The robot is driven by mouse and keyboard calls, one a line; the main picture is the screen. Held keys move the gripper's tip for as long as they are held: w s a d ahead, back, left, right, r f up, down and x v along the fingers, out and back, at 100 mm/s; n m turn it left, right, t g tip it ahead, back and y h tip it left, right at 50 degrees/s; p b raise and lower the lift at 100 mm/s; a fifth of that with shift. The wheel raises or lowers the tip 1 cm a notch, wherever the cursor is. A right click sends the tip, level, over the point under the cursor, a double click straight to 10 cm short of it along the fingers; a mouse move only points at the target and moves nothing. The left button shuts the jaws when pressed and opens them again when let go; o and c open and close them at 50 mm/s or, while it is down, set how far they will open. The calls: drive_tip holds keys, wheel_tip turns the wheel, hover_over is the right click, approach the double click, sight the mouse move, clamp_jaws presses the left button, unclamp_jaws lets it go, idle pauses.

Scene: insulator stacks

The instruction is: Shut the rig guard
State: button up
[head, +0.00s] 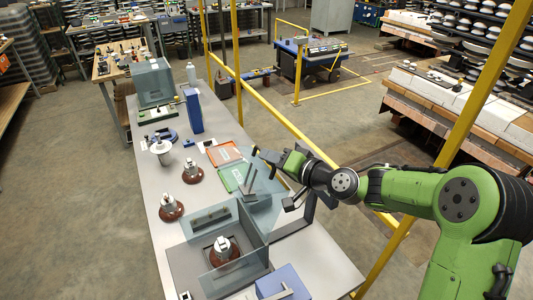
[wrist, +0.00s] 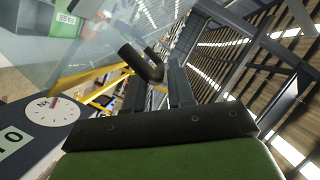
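The rig is a clear-walled grey box (head: 188,262) at the near end of the bench, with a brown-based insulator (head: 224,252) inside. Its guard looks like the tinted clear panel (head: 268,192) standing swung up at the box's far right side. The panel also fills the upper left of the wrist view (wrist: 85,50). A dark bent handle (wrist: 140,62) shows against it. My gripper (head: 250,186) is beside the panel, fingers apart, also seen in the wrist view (wrist: 156,92). The handle is just past the fingertips; I cannot tell whether they touch.
A dial gauge (wrist: 52,110) is close by in the wrist view. A blue box (head: 285,283) sits at the bench's near right. Insulators (head: 171,208), orange (head: 222,154) and green (head: 234,177) trays, and a blue upright block (head: 193,110) stand farther along. Yellow rails (head: 285,120) run along the right.

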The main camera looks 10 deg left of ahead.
drive_tip(key=shift+x, duration=1.1)
drive_tip(key=shift+d, duration=0.1)
clamp_jaws()
